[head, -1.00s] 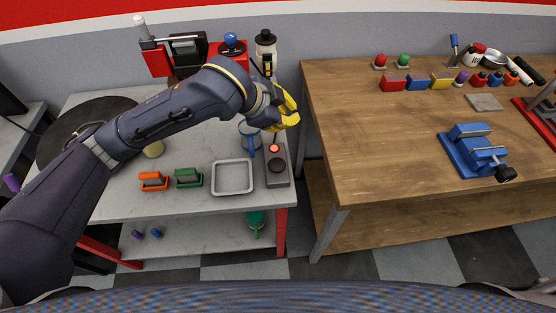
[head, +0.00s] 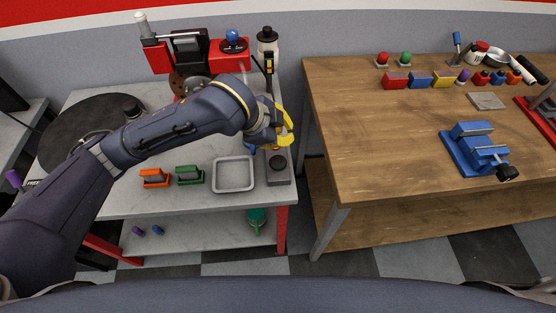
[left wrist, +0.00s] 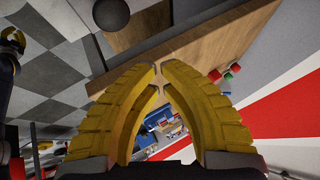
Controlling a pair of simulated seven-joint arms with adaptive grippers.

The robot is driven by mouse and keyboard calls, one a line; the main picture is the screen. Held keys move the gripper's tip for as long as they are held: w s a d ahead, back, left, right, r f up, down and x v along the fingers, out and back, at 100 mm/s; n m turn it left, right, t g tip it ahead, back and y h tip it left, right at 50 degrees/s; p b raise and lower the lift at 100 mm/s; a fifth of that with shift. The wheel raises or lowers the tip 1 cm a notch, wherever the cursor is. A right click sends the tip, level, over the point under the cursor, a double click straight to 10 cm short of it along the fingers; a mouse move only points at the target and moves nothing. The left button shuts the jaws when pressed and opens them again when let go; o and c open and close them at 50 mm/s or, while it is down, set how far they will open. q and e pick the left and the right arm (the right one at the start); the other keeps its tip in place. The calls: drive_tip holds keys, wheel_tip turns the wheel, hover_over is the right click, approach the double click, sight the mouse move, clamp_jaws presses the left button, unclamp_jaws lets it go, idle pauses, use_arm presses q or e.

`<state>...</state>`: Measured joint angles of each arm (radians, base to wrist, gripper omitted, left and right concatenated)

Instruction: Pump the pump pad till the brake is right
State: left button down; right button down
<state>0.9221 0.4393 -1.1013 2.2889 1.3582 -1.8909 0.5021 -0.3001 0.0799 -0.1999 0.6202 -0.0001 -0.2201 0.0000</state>
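The pump pad looks to be the round black button (head: 277,162) on a grey box (head: 279,178) at the grey bench's right edge. A dark round knob (left wrist: 110,13), apparently the same pad, shows at the top of the left wrist view. My left gripper (head: 288,138) has yellow fingers and is just behind and above the pad, hiding the box's far end. In the left wrist view its fingertips (left wrist: 160,70) meet or nearly meet, with nothing between them. I cannot tell which part is the brake; a brown disc (head: 178,82) is partly hidden behind my arm.
A grey tray (head: 234,188), a green block (head: 190,175) and an orange block (head: 155,178) sit left of the box. The wooden table (head: 385,135) is across a gap.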

sight(283, 158)
use_arm(q)
drive_tip(key=shift+f, duration=3.8)
drive_tip(key=shift+f, duration=1.45)
drive_tip(key=shift+r, duration=1.5)
drive_tip(key=shift+r, duration=2.5)
